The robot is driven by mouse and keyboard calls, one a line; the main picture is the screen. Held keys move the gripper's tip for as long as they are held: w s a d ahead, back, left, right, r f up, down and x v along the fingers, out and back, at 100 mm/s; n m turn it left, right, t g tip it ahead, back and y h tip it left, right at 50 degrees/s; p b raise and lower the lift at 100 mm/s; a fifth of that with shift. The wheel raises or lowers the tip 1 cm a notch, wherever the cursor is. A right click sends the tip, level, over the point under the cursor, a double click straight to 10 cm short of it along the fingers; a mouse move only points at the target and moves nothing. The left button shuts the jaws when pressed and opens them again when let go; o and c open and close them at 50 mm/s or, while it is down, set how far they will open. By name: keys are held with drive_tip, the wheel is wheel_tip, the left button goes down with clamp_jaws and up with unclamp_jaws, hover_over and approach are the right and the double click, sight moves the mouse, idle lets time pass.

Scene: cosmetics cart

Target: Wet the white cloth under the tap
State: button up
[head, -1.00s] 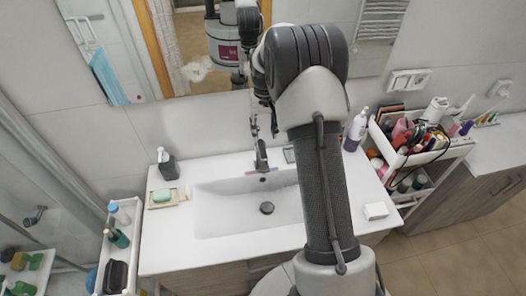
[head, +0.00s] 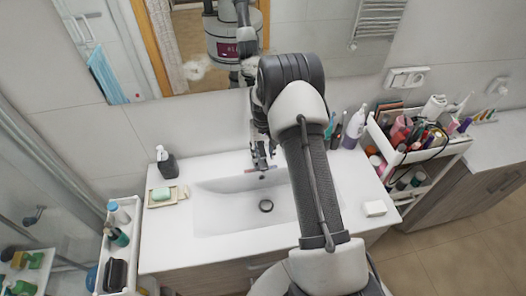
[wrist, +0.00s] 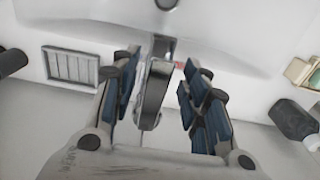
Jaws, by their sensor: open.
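The tap (wrist: 153,95) stands at the back of the white sink (head: 225,205). In the wrist view it shows between the spread fingers of my gripper (wrist: 162,100), with space on both sides; I cannot tell whether a finger touches it. My gripper is open and empty. In the head view my gripper (head: 262,150) is above the back of the sink and mostly covers the tap. No water stream is visible. A small white folded-looking thing (head: 375,208) lies on the counter right of the sink; it may be the cloth, but I cannot tell.
Green soap (head: 161,194) on a dish and a dark pump bottle (head: 167,163) are left of the sink. A slatted dish (wrist: 70,66) is beside the tap. A crowded cosmetics cart (head: 420,150) stands right. The mirror (head: 230,40) is close behind.

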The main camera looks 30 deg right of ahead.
drive_tip(key=shift+c, duration=0.4)
clamp_jaws()
